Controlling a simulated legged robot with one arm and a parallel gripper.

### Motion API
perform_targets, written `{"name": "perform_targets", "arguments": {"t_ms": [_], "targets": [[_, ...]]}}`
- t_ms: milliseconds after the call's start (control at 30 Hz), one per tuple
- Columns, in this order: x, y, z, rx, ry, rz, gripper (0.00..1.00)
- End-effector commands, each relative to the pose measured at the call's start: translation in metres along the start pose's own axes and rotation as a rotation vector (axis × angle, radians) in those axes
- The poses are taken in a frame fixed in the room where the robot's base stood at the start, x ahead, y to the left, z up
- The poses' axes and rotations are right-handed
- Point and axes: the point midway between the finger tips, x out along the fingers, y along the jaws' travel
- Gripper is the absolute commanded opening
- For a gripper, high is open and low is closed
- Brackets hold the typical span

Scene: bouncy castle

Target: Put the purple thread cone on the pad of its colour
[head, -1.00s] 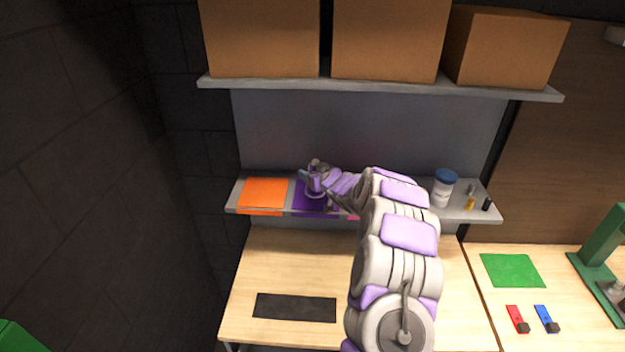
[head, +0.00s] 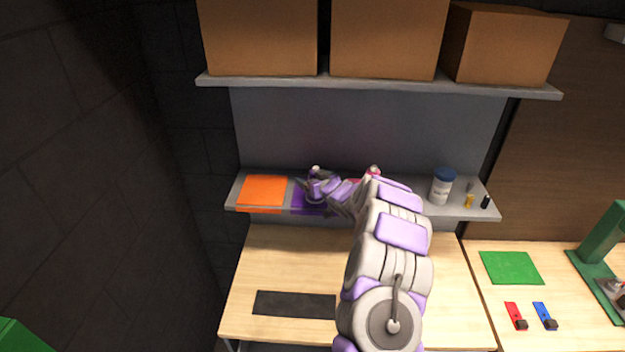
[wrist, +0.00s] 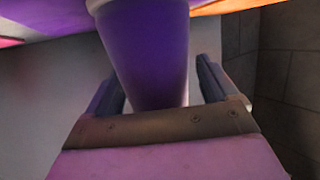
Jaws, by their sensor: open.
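The purple thread cone (wrist: 145,50) fills the middle of the wrist view, between the two jaws of my gripper (wrist: 157,78). The jaws stand open, with a visible gap on the right side of the cone. The cone meets a purple surface at the top of the wrist view. In the head view my gripper (head: 314,187) is over the purple pad (head: 306,203) on the lower shelf and hides most of the cone and part of the pad.
An orange pad (head: 262,191) lies left of the purple one. A pink-red object (head: 373,171) stands behind my arm. A blue-lidded white jar (head: 442,187) and small bottles are on the shelf's right. The upper shelf (head: 380,85) with cardboard boxes hangs above.

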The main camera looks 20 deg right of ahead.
Motion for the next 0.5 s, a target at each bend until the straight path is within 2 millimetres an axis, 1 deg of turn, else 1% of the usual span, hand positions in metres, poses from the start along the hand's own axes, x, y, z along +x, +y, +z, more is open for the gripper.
{"name": "perform_targets", "arguments": {"t_ms": [267,367,500], "targets": [[-0.003,0.001,-0.001,0.001,0.001,0.001,0.87],[-0.010,0.002,-0.002,0.002,0.002,0.003,0.87],[-0.026,0.000,0.000,0.005,0.000,0.000,0.87]]}}
